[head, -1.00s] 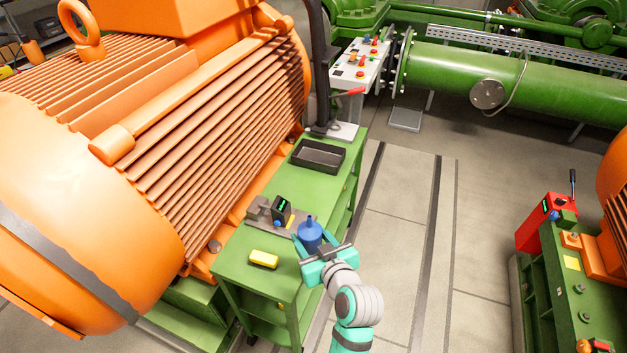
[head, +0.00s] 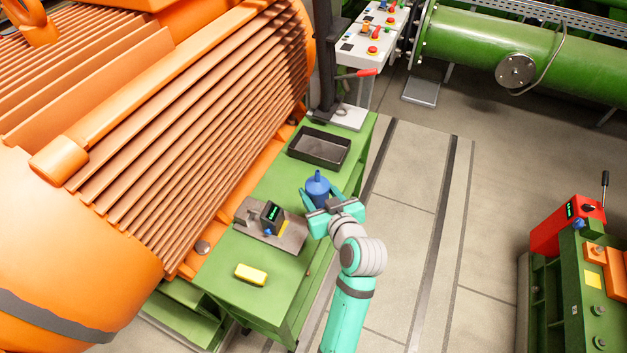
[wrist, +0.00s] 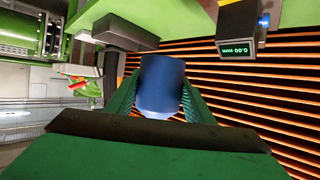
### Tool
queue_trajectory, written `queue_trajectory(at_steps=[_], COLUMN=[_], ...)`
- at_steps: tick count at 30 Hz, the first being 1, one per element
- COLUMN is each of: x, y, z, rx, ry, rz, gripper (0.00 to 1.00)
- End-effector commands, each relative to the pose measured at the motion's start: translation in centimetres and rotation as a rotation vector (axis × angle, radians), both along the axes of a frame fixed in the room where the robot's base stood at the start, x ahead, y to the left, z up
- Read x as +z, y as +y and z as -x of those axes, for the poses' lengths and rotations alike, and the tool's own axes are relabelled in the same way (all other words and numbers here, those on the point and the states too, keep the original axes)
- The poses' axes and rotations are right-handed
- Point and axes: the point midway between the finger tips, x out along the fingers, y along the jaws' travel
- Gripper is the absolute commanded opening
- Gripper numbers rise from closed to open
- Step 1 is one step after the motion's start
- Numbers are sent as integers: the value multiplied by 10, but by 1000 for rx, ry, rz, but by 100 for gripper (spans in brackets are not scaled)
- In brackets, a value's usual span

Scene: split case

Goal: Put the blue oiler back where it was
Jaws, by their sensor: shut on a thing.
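The blue oiler (head: 317,188) is a small blue can with a narrow spout on top. It is over the green bench top, between the black tray and the grey plate. My gripper (head: 321,195) is shut on it, with one teal finger on each side. In the wrist view the oiler (wrist: 162,84) sits between the fingers, and the bench appears at the top of that picture. I cannot tell how far its base is above the bench.
A black open tray (head: 305,152) stands at the bench's far end. A grey plate (head: 292,236) carries a gauge (head: 271,214) with a display. A yellow block (head: 251,274) lies near the front. The big orange motor (head: 180,140) borders the bench's left side. Bare green bench top (head: 283,178) shows beside the tray.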

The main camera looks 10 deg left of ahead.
Motion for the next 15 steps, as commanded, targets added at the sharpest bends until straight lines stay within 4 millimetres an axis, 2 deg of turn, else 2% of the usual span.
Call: queue_trajectory(at_steps=[13,15], x=[-38,-52], y=[32,34], z=[-81,-89], rx=[4,3], ry=[0,3], rz=[1,1], gripper=[21,21])
